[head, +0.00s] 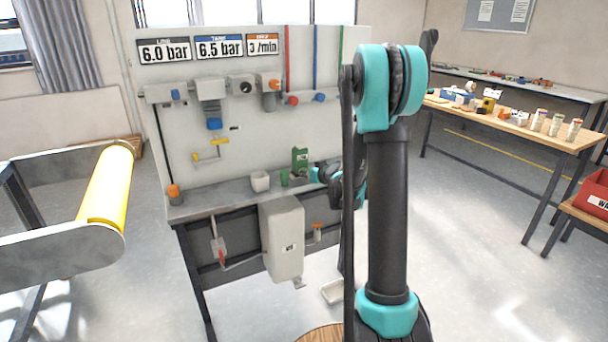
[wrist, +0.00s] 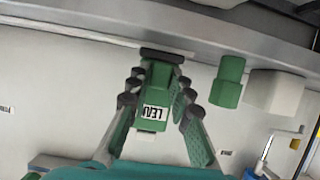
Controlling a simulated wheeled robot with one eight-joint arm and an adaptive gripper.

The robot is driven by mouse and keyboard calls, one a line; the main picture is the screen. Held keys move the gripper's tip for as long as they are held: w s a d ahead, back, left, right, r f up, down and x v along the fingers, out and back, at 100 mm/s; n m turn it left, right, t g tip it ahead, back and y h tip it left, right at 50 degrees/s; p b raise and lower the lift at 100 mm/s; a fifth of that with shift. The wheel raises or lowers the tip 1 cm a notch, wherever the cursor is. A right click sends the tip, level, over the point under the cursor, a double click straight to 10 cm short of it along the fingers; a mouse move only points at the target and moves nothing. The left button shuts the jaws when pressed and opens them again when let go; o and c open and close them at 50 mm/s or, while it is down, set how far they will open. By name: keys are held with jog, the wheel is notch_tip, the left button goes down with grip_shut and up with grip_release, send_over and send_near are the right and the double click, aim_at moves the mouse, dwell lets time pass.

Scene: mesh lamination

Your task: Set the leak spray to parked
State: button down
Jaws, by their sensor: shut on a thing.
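The leak spray, a green bottle with a white label, stands at the back of the bench shelf in the head view (head: 300,158). In the wrist view the leak spray (wrist: 157,82) appears upside down, with its base end toward the shelf. My gripper (head: 310,172) reaches it from the right in the head view. In the wrist view my gripper (wrist: 158,88) has a finger on each side of the bottle and is shut on it. A dark flat piece (wrist: 162,55) lies at the bottle's base end. I cannot tell whether the bottle rests on it.
The panel behind carries gauges, valves and pressure signs (head: 219,46). A yellow roller (head: 107,185) is at the left. The floor between is clear.

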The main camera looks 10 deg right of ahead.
jog(key=w+d, duration=0.3)
jog(key=d, duration=0.7)
jog(key=w+d, duration=0.4)
jog(key=d, duration=0.7)
jog(key=w+d, duration=0.3)
jog(key=d, duration=0.8)
jog(key=shift+w, duration=0.15)
jog(key=c, duration=1.4)
grip_release()
jog(key=shift+o, duration=0.2)
jog(key=v, duration=1.2)
jog(key=shift+a, duration=0.1)
